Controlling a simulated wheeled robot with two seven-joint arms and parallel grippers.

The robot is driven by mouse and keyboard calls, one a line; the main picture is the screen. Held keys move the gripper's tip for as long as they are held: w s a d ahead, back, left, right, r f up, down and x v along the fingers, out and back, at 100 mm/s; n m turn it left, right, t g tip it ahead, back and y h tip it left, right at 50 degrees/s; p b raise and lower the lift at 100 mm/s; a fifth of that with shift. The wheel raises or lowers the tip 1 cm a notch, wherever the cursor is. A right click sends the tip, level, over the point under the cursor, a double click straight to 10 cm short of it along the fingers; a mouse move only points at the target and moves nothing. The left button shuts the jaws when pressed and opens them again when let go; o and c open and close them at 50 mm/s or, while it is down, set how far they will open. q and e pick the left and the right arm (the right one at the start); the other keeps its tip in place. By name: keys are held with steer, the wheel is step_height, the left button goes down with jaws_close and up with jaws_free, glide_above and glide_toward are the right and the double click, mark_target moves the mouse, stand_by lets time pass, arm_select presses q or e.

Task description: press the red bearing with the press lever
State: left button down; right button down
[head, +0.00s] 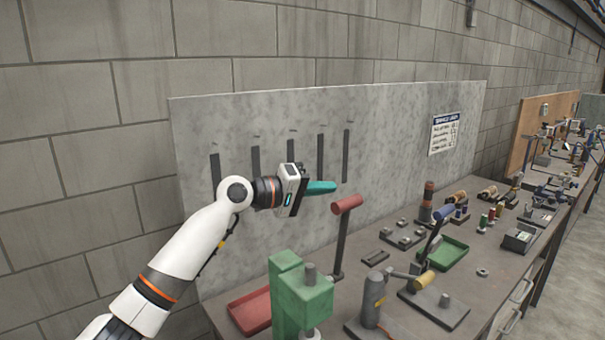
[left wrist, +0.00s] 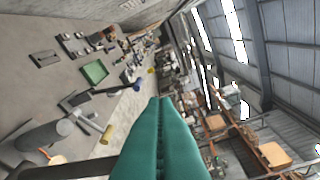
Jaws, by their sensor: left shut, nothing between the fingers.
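The press lever (head: 347,204) has a red cylindrical grip on a dark shaft that stands nearly upright behind the green press (head: 288,290). My left gripper (head: 322,187) is shut and empty, its teal fingers pointing right, close to the red grip in the picture. I cannot tell whether they touch. In the left wrist view the closed teal fingers (left wrist: 160,150) lie together with nothing between them. I cannot make out the red bearing; the press's front is only partly in view. My right gripper is not in view.
A red tray (head: 250,311) lies left of the press. A grey device with a yellow-gripped lever (head: 425,279) stands to its right, with a green tray (head: 446,254) and several small parts beyond. A grey back panel (head: 230,130) rises behind the bench.

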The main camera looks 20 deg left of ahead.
arm_select(q)
steer(key=shift+s+d+f+p, duration=0.35)
steer(key=shift+s+d+f, duration=0.1)
steer(key=shift+s+d, duration=0.4)
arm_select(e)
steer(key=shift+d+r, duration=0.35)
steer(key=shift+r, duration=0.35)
arm_select(q)
steer(key=shift+w, duration=0.15)
